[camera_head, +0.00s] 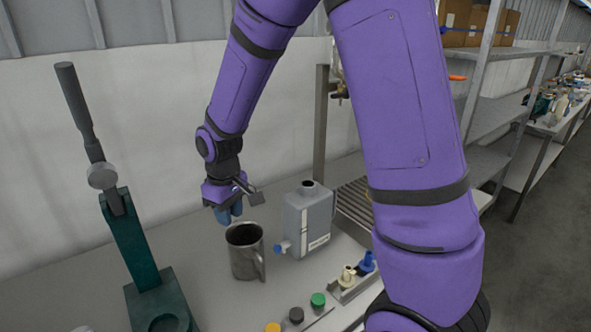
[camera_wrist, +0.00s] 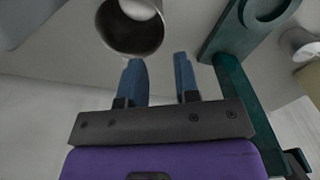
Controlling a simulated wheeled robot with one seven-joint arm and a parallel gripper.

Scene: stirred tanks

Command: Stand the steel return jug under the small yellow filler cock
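The steel jug (camera_head: 243,262) stands upright on the bench, its handle toward the lower right. It also shows in the wrist view (camera_wrist: 133,36), mouth visible, cut by the top edge, just beyond the left fingertip. My gripper (camera_head: 231,215) is just behind and above the jug's rim in the head view. Its two blue fingers (camera_wrist: 157,66) are apart with nothing between them. A small brass-coloured fitting (camera_head: 340,92) shows by an upright post, partly hidden by my arm. I cannot tell whether it is the yellow filler cock.
A grey canister (camera_head: 309,222) with a blue tap stands right of the jug. A green lever press (camera_head: 135,245) stands left. Coloured knobs (camera_head: 297,314) and a connector block (camera_head: 355,283) lie in front. A slatted rack (camera_head: 354,205) is behind the canister.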

